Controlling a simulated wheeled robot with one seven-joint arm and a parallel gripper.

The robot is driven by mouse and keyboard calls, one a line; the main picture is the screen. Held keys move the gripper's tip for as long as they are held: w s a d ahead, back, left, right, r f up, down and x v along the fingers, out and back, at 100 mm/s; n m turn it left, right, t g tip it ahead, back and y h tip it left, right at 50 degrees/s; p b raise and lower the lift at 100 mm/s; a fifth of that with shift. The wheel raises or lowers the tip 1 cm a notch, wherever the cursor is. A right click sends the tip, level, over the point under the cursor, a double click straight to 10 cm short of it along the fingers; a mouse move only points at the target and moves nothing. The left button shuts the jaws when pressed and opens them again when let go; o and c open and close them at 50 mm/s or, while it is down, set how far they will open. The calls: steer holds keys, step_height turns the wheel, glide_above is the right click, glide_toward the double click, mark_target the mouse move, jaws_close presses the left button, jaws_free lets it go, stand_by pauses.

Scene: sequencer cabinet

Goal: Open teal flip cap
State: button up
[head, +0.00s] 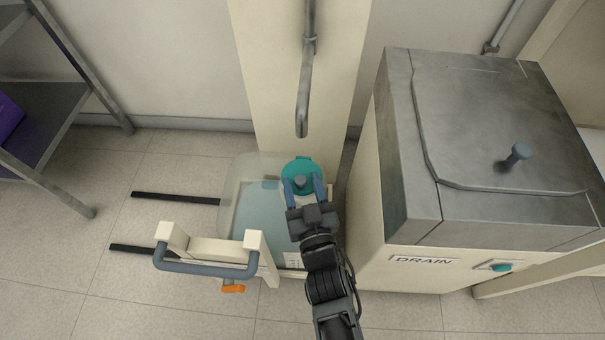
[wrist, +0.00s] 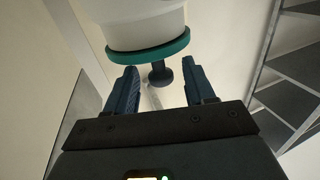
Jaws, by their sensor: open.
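The teal flip cap (head: 299,165) sits on top of a translucent container (head: 232,207) that holds pale blue liquid. A grey-blue knob (head: 300,181) stands on the cap. In the wrist view the cap's teal rim (wrist: 150,50) runs under a white body, and the dark knob (wrist: 160,75) projects toward my gripper. My gripper (head: 303,184) is at the cap, and its two blue fingers (wrist: 158,82) are open on either side of the knob. Whether either finger touches the knob I cannot tell.
A cream drawer front with a grey handle (head: 205,268) and orange latch (head: 233,289) lies front left, with dark rails (head: 175,198) behind. The steel-topped DRAIN cabinet (head: 480,150) stands close on the right. A grey pipe (head: 304,90) hangs above the cap.

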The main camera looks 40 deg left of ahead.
mark_target(299, 176)
steer(key=shift+b+x, duration=0.4)
steer(key=shift+x, duration=1.4)
jaws_close()
